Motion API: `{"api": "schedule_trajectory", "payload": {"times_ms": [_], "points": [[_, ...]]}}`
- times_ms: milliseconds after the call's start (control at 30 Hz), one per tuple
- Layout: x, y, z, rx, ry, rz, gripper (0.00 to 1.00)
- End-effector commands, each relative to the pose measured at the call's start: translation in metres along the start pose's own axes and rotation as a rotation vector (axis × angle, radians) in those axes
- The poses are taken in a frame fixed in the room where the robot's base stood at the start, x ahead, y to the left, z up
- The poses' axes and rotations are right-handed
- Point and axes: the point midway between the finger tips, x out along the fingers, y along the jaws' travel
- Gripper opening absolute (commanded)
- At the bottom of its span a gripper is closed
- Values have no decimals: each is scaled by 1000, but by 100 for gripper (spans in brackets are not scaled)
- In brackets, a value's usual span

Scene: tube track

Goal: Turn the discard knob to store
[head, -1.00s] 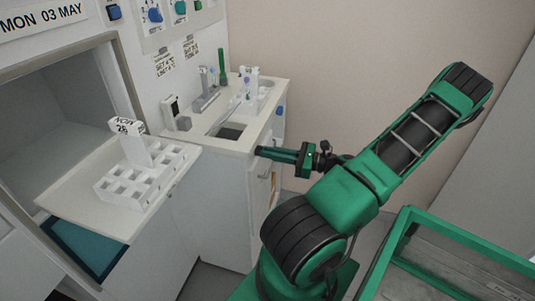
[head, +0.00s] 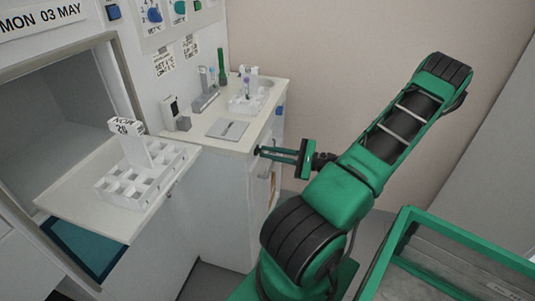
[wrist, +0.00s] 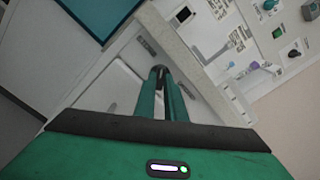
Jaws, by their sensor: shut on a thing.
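My gripper (head: 259,151) reaches left to the side of the white counter cabinet (head: 225,195), just below the counter's edge. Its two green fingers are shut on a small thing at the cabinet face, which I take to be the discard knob. In the wrist view, the dark fingertips of my gripper (wrist: 160,73) meet at the cabinet panel. The knob is hidden by the fingertips, so its pointer and markings cannot be read. A grey plate (head: 228,130) lies flush over the square opening in the counter top.
A white rack (head: 140,185) with a labelled card stands on the open shelf door at left. A blue knob (head: 280,111) sits on the counter's side. A green-framed bin (head: 450,250) is at lower right.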

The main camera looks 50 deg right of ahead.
Motion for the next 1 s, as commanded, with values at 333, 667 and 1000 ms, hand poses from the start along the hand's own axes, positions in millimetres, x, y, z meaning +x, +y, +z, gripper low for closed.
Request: {"api": "schedule_trajectory", "payload": {"times_ms": [333,667,1000], "points": [[-2,0,-2,-17,6,-1,0],[-1,0,-2,-16,4,0,29],[-9,0,-2,-15,5,-1,29]]}}
